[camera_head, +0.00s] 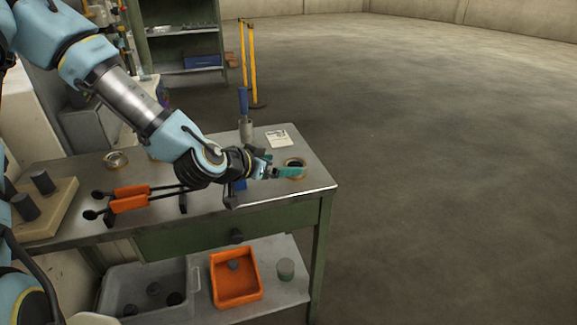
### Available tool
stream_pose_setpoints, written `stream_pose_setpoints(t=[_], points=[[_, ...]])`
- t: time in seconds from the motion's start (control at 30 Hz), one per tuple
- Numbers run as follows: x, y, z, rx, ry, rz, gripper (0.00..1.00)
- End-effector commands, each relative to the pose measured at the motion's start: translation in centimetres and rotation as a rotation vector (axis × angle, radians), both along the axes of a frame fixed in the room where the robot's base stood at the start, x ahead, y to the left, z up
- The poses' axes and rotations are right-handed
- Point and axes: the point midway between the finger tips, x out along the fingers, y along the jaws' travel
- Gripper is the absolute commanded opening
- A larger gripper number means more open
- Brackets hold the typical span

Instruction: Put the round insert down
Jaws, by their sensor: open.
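A round brass-coloured ring with a dark centre (295,162), which looks like the round insert, lies on the metal bench top (325,185) near its right end. My gripper (290,172) is at the near side of this ring, low over the bench, with its teal fingers partly covering it in the picture. The jaws are open. I cannot tell whether the fingers touch the ring. A second similar ring (116,160) lies farther left on the bench, behind my arm.
A board with dark cylinders (42,182) is at left. An orange bin (236,298) sits below. Floor at right is clear.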

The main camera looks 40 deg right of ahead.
Motion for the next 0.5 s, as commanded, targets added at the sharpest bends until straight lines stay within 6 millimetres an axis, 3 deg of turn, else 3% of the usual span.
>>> stream_pose_setpoints(t=[0.17, 0.5], points=[[-0.6, 2.9, 1.5, 0.001, -0.004, 0.000, 1.00], [-1.0, 4.5, 3.0, 0.001, 0.003, 0.000, 1.00]])
